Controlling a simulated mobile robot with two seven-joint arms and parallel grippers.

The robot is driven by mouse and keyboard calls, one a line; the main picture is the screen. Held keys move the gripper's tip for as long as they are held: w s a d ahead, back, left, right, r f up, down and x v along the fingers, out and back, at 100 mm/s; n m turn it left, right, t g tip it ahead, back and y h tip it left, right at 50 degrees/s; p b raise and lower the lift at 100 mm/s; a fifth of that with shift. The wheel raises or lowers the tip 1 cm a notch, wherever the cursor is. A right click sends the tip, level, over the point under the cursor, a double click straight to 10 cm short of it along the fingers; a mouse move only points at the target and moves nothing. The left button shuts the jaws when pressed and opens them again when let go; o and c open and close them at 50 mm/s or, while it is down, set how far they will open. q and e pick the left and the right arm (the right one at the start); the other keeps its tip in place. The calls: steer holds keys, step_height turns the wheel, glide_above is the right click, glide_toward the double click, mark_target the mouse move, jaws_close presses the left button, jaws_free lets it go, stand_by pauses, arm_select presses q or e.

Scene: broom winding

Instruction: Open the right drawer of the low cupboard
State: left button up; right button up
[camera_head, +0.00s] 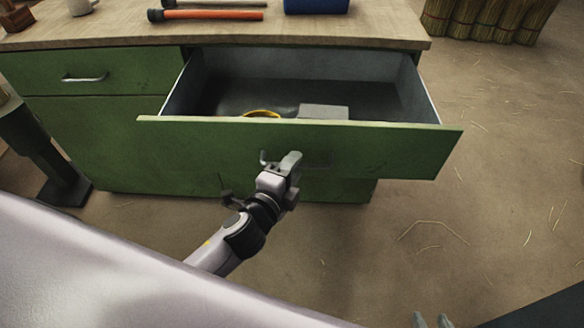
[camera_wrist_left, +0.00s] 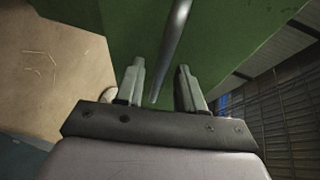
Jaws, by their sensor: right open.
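The right drawer (camera_head: 410,150) of the green low cupboard (camera_head: 110,140) stands pulled well out, with its grey inside showing. My left gripper (camera_head: 280,158) is at the drawer's front face, by its handle. In the left wrist view, the metal bar handle (camera_wrist_left: 178,35) runs between the two fingers of my left gripper (camera_wrist_left: 160,65), which are apart with gaps beside the bar. My right gripper (camera_head: 432,321) shows only its fingertips at the bottom edge, open and away from the cupboard.
A yellow ring-like thing (camera_head: 262,113) and a light grey block (camera_head: 323,112) lie in the drawer. The left drawer (camera_head: 100,73) is shut. Tools with orange and dark handles (camera_head: 212,15) and a blue thing (camera_head: 316,6) lie on the worktop. The floor at right is open, with straw bits.

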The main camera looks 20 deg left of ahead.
arm_select(q)
steer(key=d+v, duration=0.1)
steer(key=v, duration=0.6)
steer(key=shift+a, duration=0.5)
steer(key=shift+s, duration=0.1)
steer(key=s+a+f+n+g+p, duration=0.2)
steer(key=s+f+n+p, duration=0.1)
steer(key=s+n, duration=0.3)
steer(key=s+a+f+n+g+p, duration=0.2)
steer(key=s+f+n, duration=0.3)
steer(key=n, duration=0.5)
steer(key=shift+s+a+g+p, duration=0.35)
steer(key=shift+s+g+p, duration=0.15)
steer(key=shift+g+p, duration=0.1)
steer(key=shift+f, duration=0.1)
